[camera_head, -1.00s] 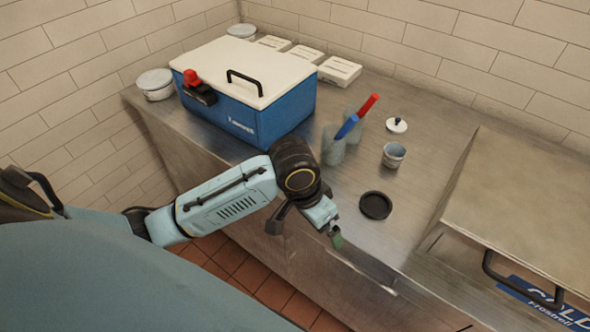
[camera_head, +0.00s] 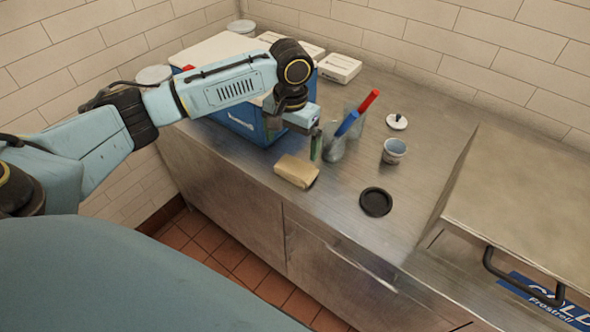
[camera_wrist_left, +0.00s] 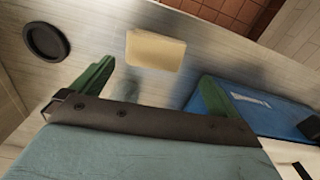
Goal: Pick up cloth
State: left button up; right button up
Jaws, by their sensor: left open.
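The cloth (camera_head: 296,171) is a tan, folded rectangular pad lying flat near the front edge of the steel counter. In the left wrist view the cloth (camera_wrist_left: 155,51) lies beyond and between the green fingers, apart from them. My left gripper (camera_head: 316,143) is open and empty above the counter, just behind and to the right of the cloth in the head view. Its two green fingers (camera_wrist_left: 155,82) show spread in the left wrist view. My right gripper is not in view.
A blue cooler (camera_head: 245,122) stands behind my left arm. Clear cups with a blue-handled tool (camera_head: 347,124) and a red-handled tool (camera_head: 369,100) stand close to the gripper. A black lid (camera_head: 376,202) and a small cup (camera_head: 394,151) are to the right. The counter before the lid is clear.

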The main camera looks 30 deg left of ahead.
aim_at(295, 166)
pick_arm(q)
notch_tip(295, 166, down, 3)
jog(key=shift+f, duration=0.2)
jog(key=shift+w+d+f+b, duration=0.1)
jog(key=shift+w+f, duration=0.05)
jog(key=shift+f, duration=0.7)
jog(key=shift+w+d+f+b, duration=0.1)
jog(key=shift+w+f, duration=0.05)
jog(key=shift+f, duration=0.75)
jog(key=shift+w+d+f+b, duration=0.1)
jog(key=shift+w+f, duration=0.05)
jog(key=shift+f, duration=0.7)
jog(key=c, duration=0.8)
notch_tip(295, 166, up, 10)
jog(key=shift+p, duration=0.4)
jog(key=shift+a, duration=0.1)
